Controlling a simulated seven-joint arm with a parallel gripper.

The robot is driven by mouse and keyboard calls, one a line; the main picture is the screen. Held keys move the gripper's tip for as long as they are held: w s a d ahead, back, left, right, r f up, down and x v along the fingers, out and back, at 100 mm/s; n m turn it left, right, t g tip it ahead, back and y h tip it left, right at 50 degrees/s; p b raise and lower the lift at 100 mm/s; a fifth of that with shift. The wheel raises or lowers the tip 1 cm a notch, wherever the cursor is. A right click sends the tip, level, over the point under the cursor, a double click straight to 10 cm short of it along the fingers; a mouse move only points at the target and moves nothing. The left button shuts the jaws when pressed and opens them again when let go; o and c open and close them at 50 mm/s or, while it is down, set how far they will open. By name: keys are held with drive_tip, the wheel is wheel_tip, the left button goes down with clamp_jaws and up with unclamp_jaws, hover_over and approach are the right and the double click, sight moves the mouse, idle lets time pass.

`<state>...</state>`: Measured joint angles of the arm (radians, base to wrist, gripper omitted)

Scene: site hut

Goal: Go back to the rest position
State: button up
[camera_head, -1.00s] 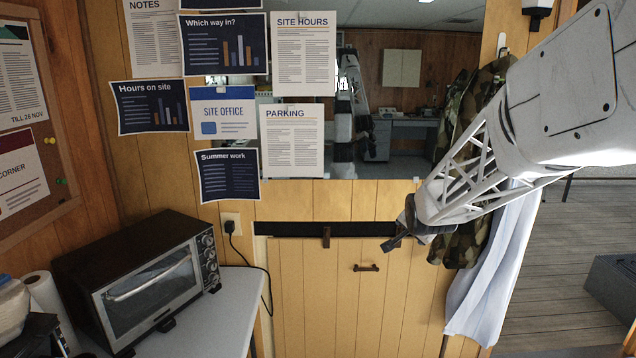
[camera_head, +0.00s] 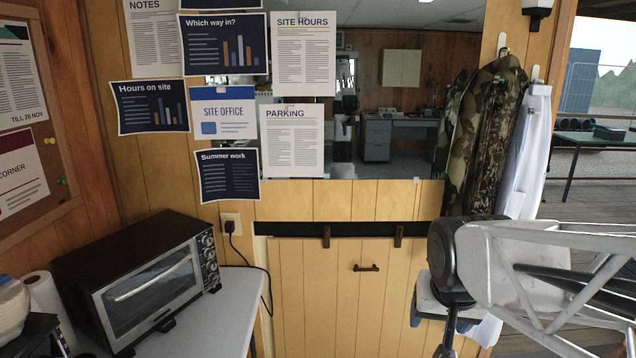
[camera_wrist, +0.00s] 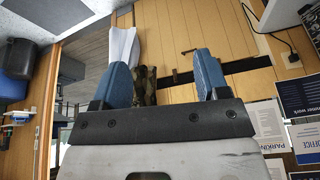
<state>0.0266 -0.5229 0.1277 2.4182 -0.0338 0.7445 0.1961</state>
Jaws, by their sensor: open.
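My gripper (camera_wrist: 160,66) shows in the wrist view with its two blue fingers spread apart and nothing between them. In the head view my arm comes in from the lower right. Its end, a dark joint with a pale grey part below, is in front of the wooden wall, low and right of the sliding hatch. The fingers are mostly hidden or cut off there. No object is held.
A toaster oven (camera_head: 150,285) stands on a pale counter (camera_head: 228,315) at the left. A camouflage jacket (camera_head: 490,140) and a white garment (camera_head: 527,160) hang on hooks behind my arm. A wooden hatch door (camera_head: 340,300) is at the centre. Open floor lies at the right.

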drive_tip(key=s+a+f+n+g, duration=0.1)
drive_tip(key=s+n, duration=0.1)
drive_tip(key=s, duration=0.7)
drive_tip(key=shift+s+f+g, duration=0.25)
drive_tip(key=shift+s+g, duration=0.15)
idle(0.5)
